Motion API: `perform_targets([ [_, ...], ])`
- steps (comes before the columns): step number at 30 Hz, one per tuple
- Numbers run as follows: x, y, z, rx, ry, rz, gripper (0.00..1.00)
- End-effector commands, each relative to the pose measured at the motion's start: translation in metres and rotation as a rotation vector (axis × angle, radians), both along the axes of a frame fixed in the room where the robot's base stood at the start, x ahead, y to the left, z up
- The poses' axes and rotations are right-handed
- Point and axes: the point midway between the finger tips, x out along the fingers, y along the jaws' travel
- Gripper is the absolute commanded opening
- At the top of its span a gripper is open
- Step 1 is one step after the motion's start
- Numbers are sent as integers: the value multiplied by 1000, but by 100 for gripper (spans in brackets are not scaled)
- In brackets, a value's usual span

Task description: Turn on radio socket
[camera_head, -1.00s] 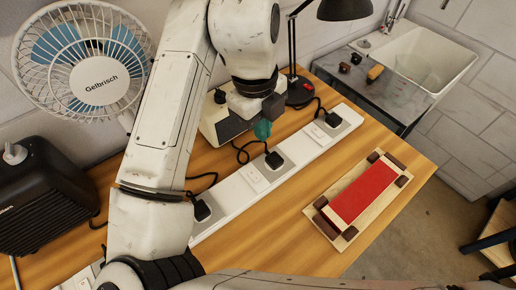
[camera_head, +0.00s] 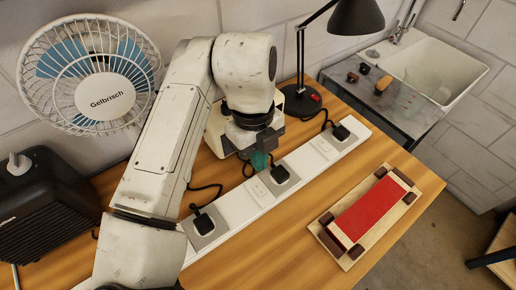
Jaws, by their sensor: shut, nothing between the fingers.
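A long white power strip (camera_head: 237,208) runs diagonally along the wooden bench, with grey sockets and white switch plates. Black plugs sit in the left socket (camera_head: 204,222), the middle socket (camera_head: 280,175) and the right socket (camera_head: 341,132). White switches show beside the middle socket (camera_head: 258,190) and the right socket (camera_head: 322,147). I cannot tell their on or off state. My gripper (camera_head: 260,162) has teal fingertips, is shut and empty, and points down just behind the strip, left of the middle plug. A cream device (camera_head: 217,134), possibly the radio, is partly hidden behind my arm.
A white fan (camera_head: 100,85) and a black box with a knob (camera_head: 42,205) stand at the left. A black desk lamp (camera_head: 354,18) stands behind. A board with a red pad (camera_head: 368,215) lies at the right. A sink (camera_head: 440,75) is beyond. Cables loop behind the strip.

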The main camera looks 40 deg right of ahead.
Motion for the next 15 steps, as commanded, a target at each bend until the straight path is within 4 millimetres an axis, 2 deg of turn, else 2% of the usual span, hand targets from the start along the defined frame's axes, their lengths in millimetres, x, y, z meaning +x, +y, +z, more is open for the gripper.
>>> perform_targets([
  [9, -9, 0, -60, -2, 3, 1, 0],
  [15, -11, 0, -86, -1, 2, 1, 0],
])
